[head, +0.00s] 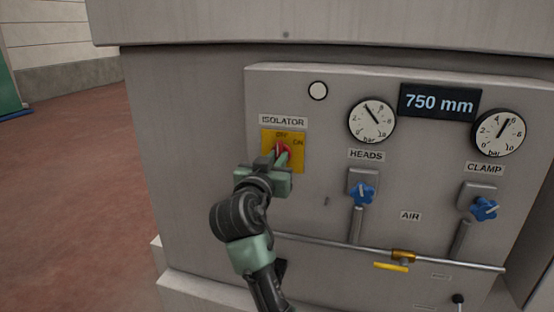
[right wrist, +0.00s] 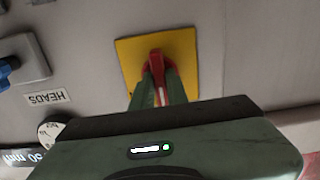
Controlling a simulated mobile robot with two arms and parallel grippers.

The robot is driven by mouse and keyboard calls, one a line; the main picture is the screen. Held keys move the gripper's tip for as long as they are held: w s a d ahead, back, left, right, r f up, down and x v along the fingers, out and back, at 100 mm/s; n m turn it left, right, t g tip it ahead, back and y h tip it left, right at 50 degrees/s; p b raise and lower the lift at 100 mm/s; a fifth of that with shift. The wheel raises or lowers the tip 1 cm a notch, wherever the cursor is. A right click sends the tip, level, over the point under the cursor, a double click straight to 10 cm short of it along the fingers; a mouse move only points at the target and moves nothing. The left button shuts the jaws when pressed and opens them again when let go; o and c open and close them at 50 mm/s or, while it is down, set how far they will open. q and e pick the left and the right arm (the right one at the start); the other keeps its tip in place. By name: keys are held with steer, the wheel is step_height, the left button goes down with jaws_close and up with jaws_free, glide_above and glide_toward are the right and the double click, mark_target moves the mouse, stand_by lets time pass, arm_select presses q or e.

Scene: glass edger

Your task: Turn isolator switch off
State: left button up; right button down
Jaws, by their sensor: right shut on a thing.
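The isolator switch has a red handle (head: 283,147) on a yellow plate (head: 297,163) marked OFF at the top and ON at the right, under the ISOLATOR label. My right gripper (head: 281,157) is at the handle, with its fingers shut on it and covering part of it. In the right wrist view the red handle (right wrist: 157,68) sits between the two green fingers (right wrist: 158,92), in front of the yellow plate (right wrist: 183,60). The exact mark the handle points to is hard to tell. My left gripper is not in view.
Right of the switch are a HEADS gauge (head: 372,121), a CLAMP gauge (head: 498,133), blue knobs (head: 363,194) (head: 484,208) and a 750 mm display (head: 439,102). A pipe with a yellow lever (head: 391,266) runs below. Open floor (head: 70,190) lies left.

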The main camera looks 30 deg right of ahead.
steer(key=shift+f, duration=0.2)
steer(key=c, duration=1.4)
jaws_free()
steer(key=shift+r, duration=0.1)
steer(key=b+v, duration=0.3)
steer(key=v, duration=0.5)
